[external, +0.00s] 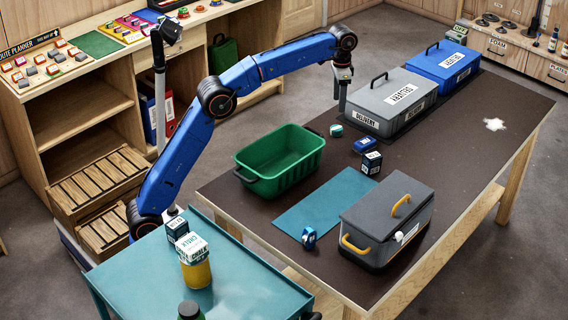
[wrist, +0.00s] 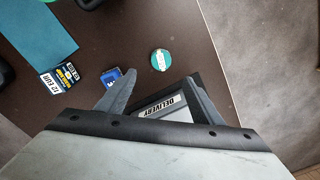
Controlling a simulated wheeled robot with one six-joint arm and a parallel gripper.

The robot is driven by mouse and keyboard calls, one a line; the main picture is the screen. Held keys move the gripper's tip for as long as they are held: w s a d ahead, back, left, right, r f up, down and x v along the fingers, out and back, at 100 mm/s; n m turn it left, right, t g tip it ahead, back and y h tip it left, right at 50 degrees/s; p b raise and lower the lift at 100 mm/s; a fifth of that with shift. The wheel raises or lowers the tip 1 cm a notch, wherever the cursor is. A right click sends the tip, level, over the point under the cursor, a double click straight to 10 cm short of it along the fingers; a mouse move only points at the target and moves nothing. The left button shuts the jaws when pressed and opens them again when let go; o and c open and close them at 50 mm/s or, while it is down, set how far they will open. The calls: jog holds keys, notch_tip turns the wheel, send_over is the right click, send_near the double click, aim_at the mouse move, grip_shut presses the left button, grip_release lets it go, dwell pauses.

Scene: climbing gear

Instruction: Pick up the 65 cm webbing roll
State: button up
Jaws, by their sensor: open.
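I cannot read which item is the 65 cm webbing roll. Small candidates on the dark table are a teal-and-white round item (external: 336,130), a blue item (external: 365,145), a dark labelled box (external: 371,163) and a blue-and-white item (external: 308,238) by the mat. In the wrist view the teal round item (wrist: 160,60) lies flat, right of the blue item (wrist: 112,77) and labelled box (wrist: 58,80). My gripper (external: 342,106) is open and empty, pointing down above the table, beside the grey delivery box.
The grey delivery box (external: 390,122) stands just right of my gripper, with a blue box (external: 445,68) behind. A green crate (external: 280,180) and a teal mat (external: 322,204) lie left. A grey toolbox (external: 388,250) stands in front. The right table side is mostly clear.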

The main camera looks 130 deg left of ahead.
send_over(337, 128)
notch_tip(337, 128, down, 7)
jog(key=shift+s+f, duration=0.1)
jog(key=shift+f, duration=2.65)
jog(key=shift+c, duration=0.7)
jog(key=c, duration=1)
